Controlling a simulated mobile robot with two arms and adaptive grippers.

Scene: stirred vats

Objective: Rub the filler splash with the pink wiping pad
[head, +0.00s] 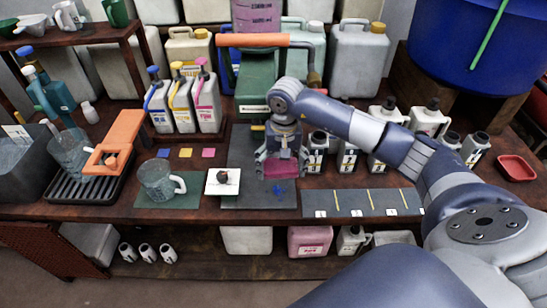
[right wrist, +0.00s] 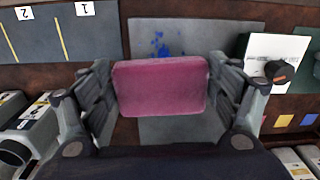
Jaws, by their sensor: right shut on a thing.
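My right gripper (head: 281,158) is shut on the pink wiping pad (head: 281,169), holding it over the grey mat (head: 240,190). In the right wrist view the pad (right wrist: 160,86) sits between the two fingers of the gripper (right wrist: 160,95). The filler splash (head: 277,190) is a blue spatter on the mat, just on the near side of the pad. It also shows in the right wrist view (right wrist: 159,45), uncovered and just beyond the pad's edge. I cannot tell whether the pad touches the mat. My left gripper is not in view.
A white card with a dark knob (head: 223,181) stands left of the mat. A clear jug (head: 158,180) is farther left. A numbered strip (head: 350,203) lies to the right. A green machine with an orange bar (head: 255,75) and several bottles stand behind.

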